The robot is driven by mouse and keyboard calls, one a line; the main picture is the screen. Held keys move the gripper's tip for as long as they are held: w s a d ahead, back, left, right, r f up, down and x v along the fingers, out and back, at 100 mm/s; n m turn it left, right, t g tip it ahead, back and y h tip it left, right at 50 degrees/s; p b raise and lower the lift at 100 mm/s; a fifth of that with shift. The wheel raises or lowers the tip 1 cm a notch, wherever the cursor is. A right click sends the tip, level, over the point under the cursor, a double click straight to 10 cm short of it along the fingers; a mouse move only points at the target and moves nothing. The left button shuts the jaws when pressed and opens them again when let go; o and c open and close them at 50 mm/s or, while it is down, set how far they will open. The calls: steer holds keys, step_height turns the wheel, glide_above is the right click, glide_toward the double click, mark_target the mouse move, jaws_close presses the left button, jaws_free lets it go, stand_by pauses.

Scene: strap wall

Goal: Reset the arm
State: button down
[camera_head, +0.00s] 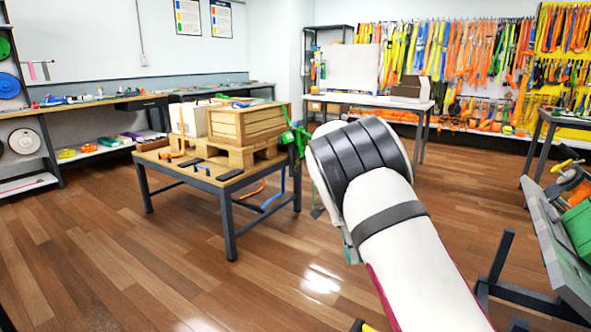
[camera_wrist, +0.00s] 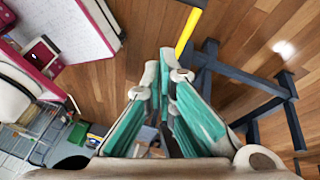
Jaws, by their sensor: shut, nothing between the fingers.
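My arm (camera_head: 395,225) rises from the lower right of the head view. It is white with dark bands and bends at a rounded joint near the middle of the picture. My gripper (camera_wrist: 172,76) shows in the wrist view, with teal pads on its fingers. The fingers come together at the tips and hold nothing. In the head view the gripper is mostly hidden behind my arm, so its place relative to the table cannot be told exactly.
A low table (camera_head: 208,187) with a wooden crate (camera_head: 248,122) on a pallet stands left of my arm. A bench (camera_head: 372,100) stands before the strap wall (camera_head: 455,52). A dark metal frame (camera_head: 495,275) is at lower right. Wooden floor (camera_head: 100,260) is clear at left front.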

steer(key=s+d+r+n+t+y, duration=0.15)
steer(key=s+r+n, duration=0.35)
steer(key=s+r, duration=0.5)
steer(key=s+d+r+n+y, duration=0.25)
steer(key=s+r+n, duration=0.45)
steer(key=s, duration=0.5)
steer(key=s+f+n+t+h, duration=0.1)
steer(key=s+f+n+t, duration=0.2)
steer(key=s+n, duration=1.4)
steer(key=s+r+m+t+p, duration=0.2)
steer(key=s+r+m+p, duration=0.1)
steer(key=r+p, duration=0.9)
steer(key=s+r+m+t+p, duration=0.1)
steer(key=s+r+m+p, duration=0.2)
steer(key=r+p, duration=1)
steer(key=shift+s+d+r+m+t+p, duration=0.15)
steer(key=shift+d+r+m+t+p, duration=0.2)
steer(key=shift+r+m, duration=0.45)
steer(key=shift+r, duration=0.15)
